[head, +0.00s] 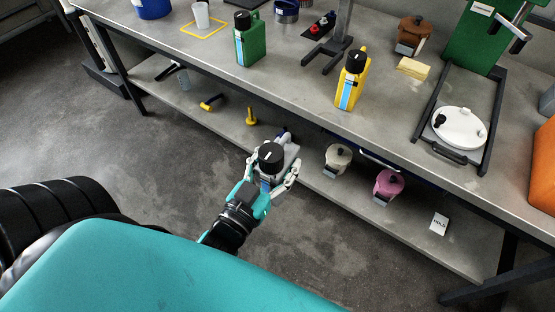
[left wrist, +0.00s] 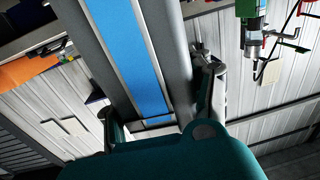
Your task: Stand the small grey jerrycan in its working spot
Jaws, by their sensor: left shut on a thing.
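The small grey jerrycan (head: 291,150) has a black cap and is held by my left gripper (head: 270,172). In the head view it is in front of the bench, overlapping the front edge of the lower shelf; I cannot tell its exact height. In the left wrist view the grey jerrycan (left wrist: 174,45) with its blue-striped label fills the space between the fingers of the left gripper (left wrist: 160,112), one on each side. A yellow outlined square (head: 187,32) on the bench top has a pale cup (head: 201,15) at it. My right gripper is not in view.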

